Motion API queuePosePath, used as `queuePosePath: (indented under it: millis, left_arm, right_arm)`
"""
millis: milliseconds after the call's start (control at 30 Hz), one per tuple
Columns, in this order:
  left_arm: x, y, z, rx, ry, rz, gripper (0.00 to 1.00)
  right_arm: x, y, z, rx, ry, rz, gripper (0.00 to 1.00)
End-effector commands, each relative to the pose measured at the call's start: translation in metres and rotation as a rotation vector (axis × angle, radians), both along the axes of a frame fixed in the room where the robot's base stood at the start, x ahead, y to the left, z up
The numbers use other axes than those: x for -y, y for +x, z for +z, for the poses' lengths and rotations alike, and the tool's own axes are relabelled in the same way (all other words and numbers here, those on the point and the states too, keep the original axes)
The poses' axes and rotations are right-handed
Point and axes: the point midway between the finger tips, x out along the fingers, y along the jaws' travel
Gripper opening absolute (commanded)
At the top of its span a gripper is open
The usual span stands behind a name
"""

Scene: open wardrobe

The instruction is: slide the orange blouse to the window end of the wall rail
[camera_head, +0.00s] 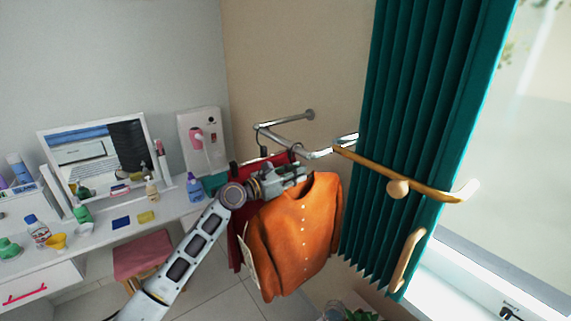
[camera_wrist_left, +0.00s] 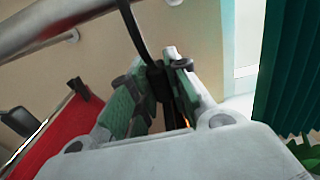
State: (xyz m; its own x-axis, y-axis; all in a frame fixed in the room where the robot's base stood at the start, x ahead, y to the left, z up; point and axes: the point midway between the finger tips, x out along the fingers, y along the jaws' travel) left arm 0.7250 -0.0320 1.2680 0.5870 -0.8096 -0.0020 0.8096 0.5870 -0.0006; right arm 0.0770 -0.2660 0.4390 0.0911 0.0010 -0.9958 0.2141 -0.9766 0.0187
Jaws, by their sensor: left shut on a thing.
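The orange blouse (camera_head: 298,232) hangs below the wall rail (camera_head: 292,140), in the middle of the head view. My left gripper (camera_head: 300,172) is at the top of the blouse, just under the rail. In the left wrist view the gripper (camera_wrist_left: 158,85) is shut on the dark hanger (camera_wrist_left: 133,28) of the blouse, whose hook rises toward the rail (camera_wrist_left: 60,22). A strip of orange shows between the fingers. The window end of the rail is on the right, by the green curtain (camera_head: 415,90). My right gripper is not in view.
A red garment (camera_wrist_left: 50,140) hangs left of the blouse, partly behind my arm. A wooden bar with a knob (camera_head: 398,188) crosses in front of the curtain. A white dressing table (camera_head: 110,240) with a mirror and bottles stands at left. A pink stool (camera_head: 142,254) is below it.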

Motion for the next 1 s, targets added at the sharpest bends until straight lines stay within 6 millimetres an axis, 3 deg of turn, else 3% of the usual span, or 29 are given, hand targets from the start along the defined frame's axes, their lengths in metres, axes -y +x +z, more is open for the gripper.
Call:
queuePosePath:
  millis: [167,200,400,1000]
  left_arm:
    - [0.006,-0.007,-0.002,-0.001,-0.001,-0.001,0.0]
    - [0.006,-0.008,-0.002,0.0,0.0,-0.001,0.19]
    - [0.006,-0.007,-0.001,0.0,0.0,0.0,0.42]
    - [-0.004,-0.014,-0.002,0.0,0.0,0.0,0.42]
  right_arm:
    - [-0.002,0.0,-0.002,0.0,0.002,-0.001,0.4]
    - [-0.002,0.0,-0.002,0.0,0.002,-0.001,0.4]
    - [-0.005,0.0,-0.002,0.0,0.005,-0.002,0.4]
    - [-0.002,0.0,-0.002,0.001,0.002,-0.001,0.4]
